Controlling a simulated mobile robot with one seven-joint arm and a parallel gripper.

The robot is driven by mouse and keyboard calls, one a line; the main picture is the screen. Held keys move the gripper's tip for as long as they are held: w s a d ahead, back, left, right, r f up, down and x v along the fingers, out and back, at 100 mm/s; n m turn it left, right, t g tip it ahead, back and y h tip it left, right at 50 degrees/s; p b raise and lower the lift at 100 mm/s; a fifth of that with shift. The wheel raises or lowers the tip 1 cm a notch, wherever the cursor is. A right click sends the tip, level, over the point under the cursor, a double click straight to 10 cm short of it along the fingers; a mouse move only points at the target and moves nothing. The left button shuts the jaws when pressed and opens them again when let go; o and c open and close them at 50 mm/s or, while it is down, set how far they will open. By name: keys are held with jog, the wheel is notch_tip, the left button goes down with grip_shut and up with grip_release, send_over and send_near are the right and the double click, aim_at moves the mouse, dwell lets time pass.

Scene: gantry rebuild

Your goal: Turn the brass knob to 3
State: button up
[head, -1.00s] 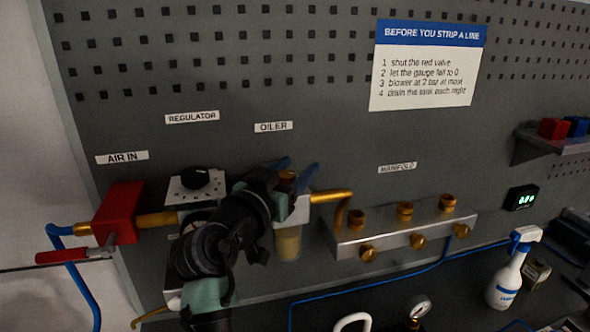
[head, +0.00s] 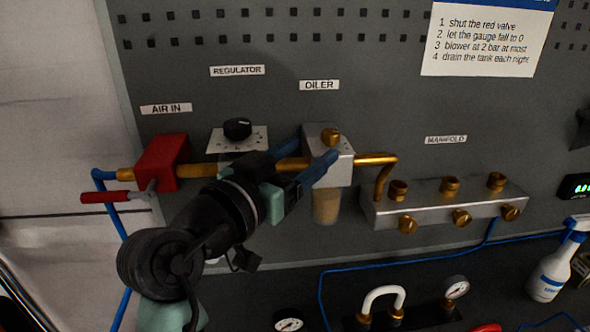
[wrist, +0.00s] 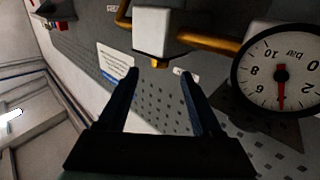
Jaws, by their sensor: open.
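The brass knob (head: 331,136) sits on the top of the pale oiler block (head: 341,172), under the OILER label. I cannot read any marks around it. My gripper (head: 316,146) is open and empty, with its blue fingers reaching from the left toward the block. In the wrist view the open fingers of my gripper (wrist: 160,74) point at the oiler block (wrist: 153,22). The brass knob (wrist: 160,63) shows there just beyond the gap between the fingertips, apart from both. My wrist hides part of the regulator in the head view.
A black regulator knob (head: 237,129) on a white dial plate and a red valve (head: 163,162) are to the left. A brass pipe (head: 383,176) leads right to the manifold (head: 420,211). A round gauge (wrist: 278,70) is close on the right in the wrist view.

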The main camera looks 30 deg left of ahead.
jog(key=shift+s+a, duration=0.15)
jog(key=shift+s, duration=1.05)
